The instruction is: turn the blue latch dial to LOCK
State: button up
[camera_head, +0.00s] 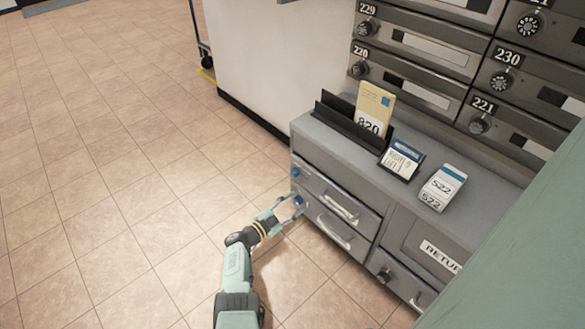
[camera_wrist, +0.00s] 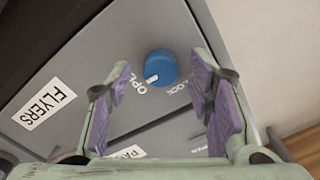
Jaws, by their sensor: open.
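A blue latch dial (camera_wrist: 161,68) sits on the grey drawer front in the wrist view. Its white pointer is turned lower-left, toward the OPEN lettering (camera_wrist: 127,77). The LOCK lettering (camera_wrist: 176,87) is to its lower right, partly covered by a finger. My gripper (camera_wrist: 160,75) is open, with purple pads on either side of the dial and a gap to each; I cannot tell the depth.
The grey cabinet (camera_head: 470,215) has drawer handles and a RETURN panel (camera_head: 437,254). A FLYERS label (camera_wrist: 50,103) is left of the dial. A card rack (camera_head: 345,120) and boxes stand on top. Mailboxes (camera_head: 425,60) rise behind. Tiled floor (camera_head: 110,160) at left is clear.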

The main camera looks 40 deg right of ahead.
jog(key=shift+d, duration=0.2)
jog(key=shift+c, duration=0.2)
grip_shut()
dwell(0.4)
